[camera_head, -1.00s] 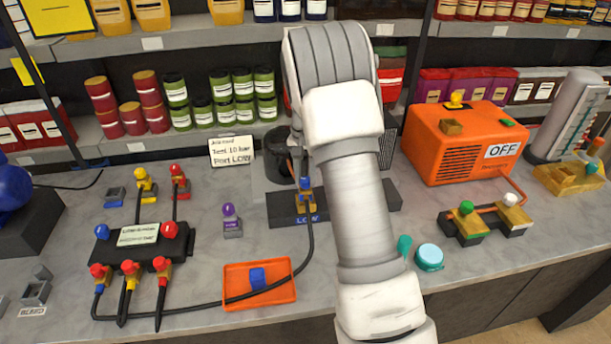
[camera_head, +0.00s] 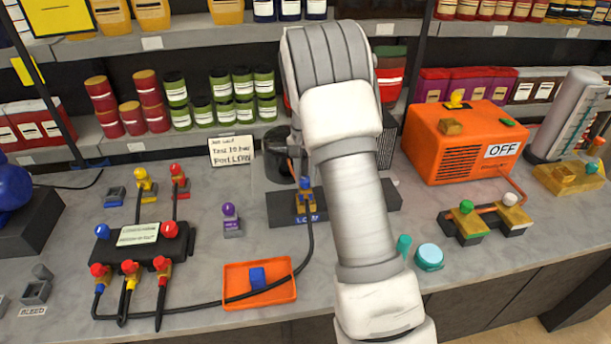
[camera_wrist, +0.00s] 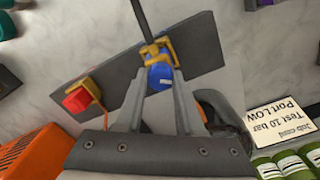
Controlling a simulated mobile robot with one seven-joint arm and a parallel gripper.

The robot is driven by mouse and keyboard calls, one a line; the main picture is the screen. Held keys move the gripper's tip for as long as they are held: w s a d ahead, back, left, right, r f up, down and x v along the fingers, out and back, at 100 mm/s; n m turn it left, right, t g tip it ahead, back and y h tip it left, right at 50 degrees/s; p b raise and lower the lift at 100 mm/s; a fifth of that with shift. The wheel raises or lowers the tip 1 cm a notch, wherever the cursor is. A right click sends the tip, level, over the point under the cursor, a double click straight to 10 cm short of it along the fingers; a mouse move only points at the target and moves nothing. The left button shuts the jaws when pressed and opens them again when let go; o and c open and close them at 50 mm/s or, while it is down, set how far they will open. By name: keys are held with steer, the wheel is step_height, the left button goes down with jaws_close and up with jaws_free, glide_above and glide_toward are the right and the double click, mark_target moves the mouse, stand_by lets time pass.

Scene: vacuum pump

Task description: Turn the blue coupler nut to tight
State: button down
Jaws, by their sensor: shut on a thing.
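The blue coupler nut (camera_head: 305,183) sits on a brass fitting on the dark block (camera_head: 283,212) marked LOW, with a black hose running from it toward the front. In the wrist view the blue nut (camera_wrist: 160,76) lies between the tips of my gripper (camera_wrist: 161,84), which is shut on it. The brass fitting (camera_wrist: 152,50) shows just beyond the nut. In the head view my arm covers most of my gripper and the middle of the block. How far the nut is turned cannot be told.
A red-capped brass fitting (camera_wrist: 77,99) stands on the same block in the wrist view. A card (camera_head: 232,151) stands behind. The orange pump (camera_head: 464,142), reading OFF, is to the right. An orange tray (camera_head: 287,290) and the gauge manifold (camera_head: 130,254) are to the left.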

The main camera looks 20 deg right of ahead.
stand_by(0.4)
steer(key=c, duration=0.5)
jaws_free()
step_height(320, 180, up, 17)
steer(key=shift+r, duration=0.15)
